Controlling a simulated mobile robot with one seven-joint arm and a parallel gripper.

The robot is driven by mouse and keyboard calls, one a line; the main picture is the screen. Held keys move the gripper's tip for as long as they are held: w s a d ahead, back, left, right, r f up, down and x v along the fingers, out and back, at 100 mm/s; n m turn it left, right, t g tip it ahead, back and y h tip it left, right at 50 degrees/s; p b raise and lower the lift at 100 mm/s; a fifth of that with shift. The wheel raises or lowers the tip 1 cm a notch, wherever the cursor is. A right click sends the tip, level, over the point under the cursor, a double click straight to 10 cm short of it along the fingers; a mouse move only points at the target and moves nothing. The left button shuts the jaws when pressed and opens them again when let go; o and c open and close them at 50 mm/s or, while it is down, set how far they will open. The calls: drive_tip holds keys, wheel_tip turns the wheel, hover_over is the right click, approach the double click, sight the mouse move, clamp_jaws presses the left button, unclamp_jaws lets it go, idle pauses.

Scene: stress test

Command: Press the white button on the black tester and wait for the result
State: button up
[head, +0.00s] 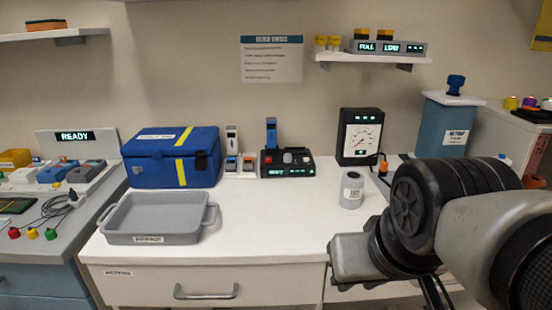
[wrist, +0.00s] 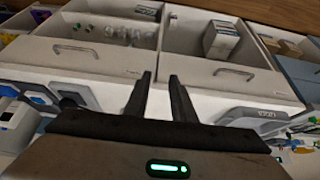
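The black tester (head: 288,171) stands on the white counter near the wall, with a small lit green display on its front. The white button (head: 287,158) is on its top, between a red knob and a grey part. A blue piece (head: 271,133) stands upright at its back left. My gripper is well away from the tester; in the wrist view its two dark fingers (wrist: 160,88) are apart with nothing between them. In the head view my arm fills the lower right and the fingers cannot be made out. I cannot make out the tester in the wrist view.
A grey tray (head: 152,238) lies at the counter's front left, with a blue case (head: 172,158) behind it. A grey cylinder (head: 351,190) and a black gauge box (head: 359,137) stand right of the tester. The counter in front of the tester is clear.

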clamp_jaws()
idle(1.4)
